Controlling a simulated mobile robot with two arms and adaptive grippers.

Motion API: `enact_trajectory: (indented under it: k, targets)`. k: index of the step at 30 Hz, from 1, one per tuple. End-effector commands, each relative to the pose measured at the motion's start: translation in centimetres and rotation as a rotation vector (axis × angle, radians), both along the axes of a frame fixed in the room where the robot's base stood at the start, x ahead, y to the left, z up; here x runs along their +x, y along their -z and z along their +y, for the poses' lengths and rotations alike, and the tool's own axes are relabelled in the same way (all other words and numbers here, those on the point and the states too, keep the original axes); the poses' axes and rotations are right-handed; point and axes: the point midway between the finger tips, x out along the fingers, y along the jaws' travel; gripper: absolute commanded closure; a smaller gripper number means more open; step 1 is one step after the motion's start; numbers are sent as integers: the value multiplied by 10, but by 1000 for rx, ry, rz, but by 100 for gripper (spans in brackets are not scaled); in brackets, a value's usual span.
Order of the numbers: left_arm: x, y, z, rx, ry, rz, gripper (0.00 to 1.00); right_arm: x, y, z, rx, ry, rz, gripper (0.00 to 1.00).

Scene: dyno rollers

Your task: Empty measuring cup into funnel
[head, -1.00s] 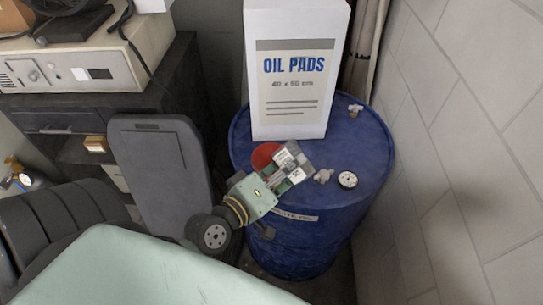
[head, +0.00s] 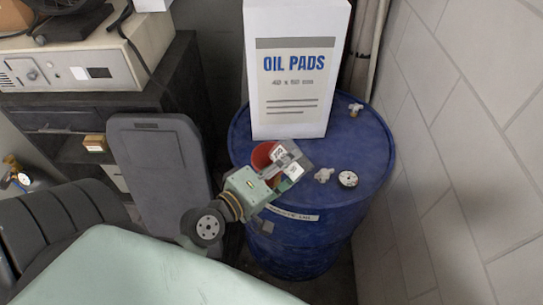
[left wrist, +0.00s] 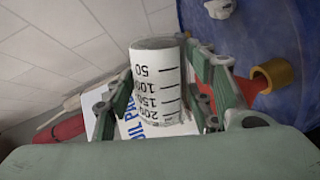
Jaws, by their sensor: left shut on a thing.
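My left gripper (head: 283,170) reaches over the blue drum (head: 352,215) from the left, beside the red funnel (head: 262,155) on the drum top. In the left wrist view, the gripper (left wrist: 162,95) is shut on the measuring cup (left wrist: 156,75), a white cylinder with black marks and numerals that appear upside down there. In the head view the gripper hides most or all of the cup. The funnel's red side (left wrist: 262,86) shows at the right of the wrist view, apart from the cup, next to a yellow-orange part. The cup's contents cannot be seen. My right gripper is not in view.
A white OIL PADS box (head: 293,100) stands on the drum behind the funnel. A small grey fitting (head: 323,175) and a round gauge-like part (head: 348,179) lie on the drum to the right. A block wall (head: 460,130) closes the right side.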

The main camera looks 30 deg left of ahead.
Motion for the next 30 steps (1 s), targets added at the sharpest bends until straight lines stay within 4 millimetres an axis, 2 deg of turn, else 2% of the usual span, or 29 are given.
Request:
enact_trajectory:
  k: [30]
  targets:
    - [5, -9, 12, -127, 0, 31, 79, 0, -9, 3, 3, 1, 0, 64]
